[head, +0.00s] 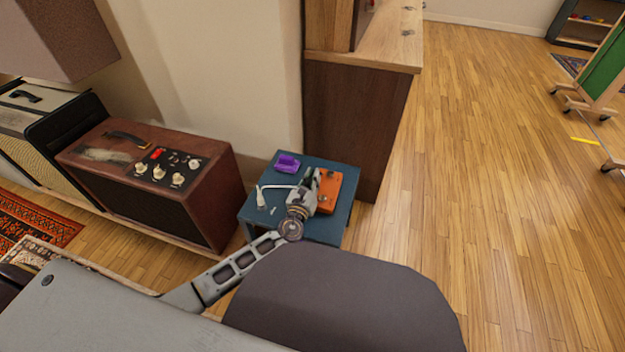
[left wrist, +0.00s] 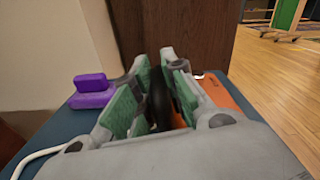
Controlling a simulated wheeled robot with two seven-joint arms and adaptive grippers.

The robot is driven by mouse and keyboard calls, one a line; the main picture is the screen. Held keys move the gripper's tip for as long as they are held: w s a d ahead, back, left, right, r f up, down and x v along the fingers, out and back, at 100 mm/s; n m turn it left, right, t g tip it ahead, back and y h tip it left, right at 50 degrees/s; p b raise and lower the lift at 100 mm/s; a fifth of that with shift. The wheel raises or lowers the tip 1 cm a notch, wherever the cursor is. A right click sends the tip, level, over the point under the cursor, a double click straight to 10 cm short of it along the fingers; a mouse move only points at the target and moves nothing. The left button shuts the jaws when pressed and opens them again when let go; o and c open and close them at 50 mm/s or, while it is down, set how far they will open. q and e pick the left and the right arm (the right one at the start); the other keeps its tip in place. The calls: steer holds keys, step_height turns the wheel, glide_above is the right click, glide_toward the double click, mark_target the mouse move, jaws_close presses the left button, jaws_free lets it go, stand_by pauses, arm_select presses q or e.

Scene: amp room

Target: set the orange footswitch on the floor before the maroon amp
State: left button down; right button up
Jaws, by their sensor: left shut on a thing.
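The orange footswitch (head: 328,192) lies on a small blue table beside the maroon amp. It also shows in the left wrist view (left wrist: 232,100), partly hidden behind my fingers. My left gripper (head: 308,187) is at the footswitch's left side, shut on it; in the left wrist view its green-padded fingers (left wrist: 160,95) stand close around a dark part. The maroon amp (head: 215,195), with knobs and a red switch on top, stands to the left on a low wooden base. The floor right before the amp is mostly hidden by my own body and arm. My right gripper is not in view.
The blue table (head: 325,229) also bears a purple pedal (head: 287,163) and a white cable (head: 262,198). A dark wooden cabinet (head: 350,125) stands just behind it. Patterned rugs (head: 30,222) lie at the left. Wood floor (head: 490,190) is open at the right.

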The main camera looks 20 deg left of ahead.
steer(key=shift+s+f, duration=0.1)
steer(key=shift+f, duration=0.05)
arm_select(q)
steer(key=c, duration=1.5)
jaws_free()
steer(key=shift+f, duration=0.15)
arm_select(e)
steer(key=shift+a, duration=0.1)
arm_select(q)
steer(key=shift+o, duration=0.2)
steer(key=shift+s, duration=0.1)
steer(key=shift+s, duration=1)
steer(key=s+p, duration=0.1)
steer(key=s, duration=0.2)
steer(key=s+p, duration=0.1)
steer(key=s, duration=0.3)
steer(key=s+p, duration=0.1)
steer(key=s, duration=0.2)
steer(key=shift+s+a+f, duration=0.2)
steer(key=shift+s+a, duration=0.05)
steer(key=shift+s, duration=0.5)
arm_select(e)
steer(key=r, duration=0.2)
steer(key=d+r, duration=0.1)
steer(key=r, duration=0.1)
